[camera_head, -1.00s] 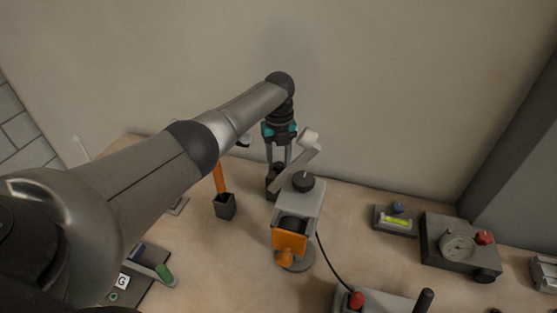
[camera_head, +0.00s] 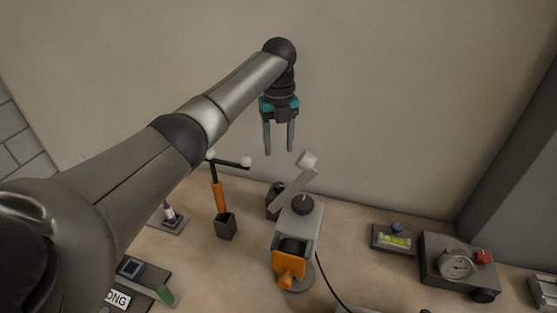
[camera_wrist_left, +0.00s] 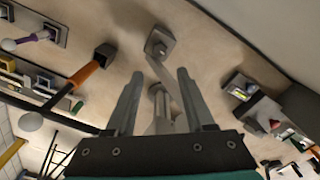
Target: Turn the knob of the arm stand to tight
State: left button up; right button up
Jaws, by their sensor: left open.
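The arm stand appears to be the dark block (camera_head: 274,203) with a light grey slanted arm (camera_head: 291,188) and a pale round end piece (camera_head: 308,159), behind the grey device. I cannot tell for sure which part is its knob or how it is set. In the left wrist view the stand's block (camera_wrist_left: 159,43) lies beyond the fingertips, and its pale arm end shows between the fingers. My left gripper (camera_head: 279,152) is open and empty, pointing down above the stand, apart from it. It also shows in the left wrist view (camera_wrist_left: 158,74). My right gripper is not seen.
A dark holder (camera_head: 226,226) with an orange-handled tool is to the left. A level (camera_head: 393,240) and gauge box (camera_head: 457,261) are to the right. The wall is behind.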

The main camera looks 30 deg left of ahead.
pick_arm(q)
jog(key=shift+r, duration=1.4)
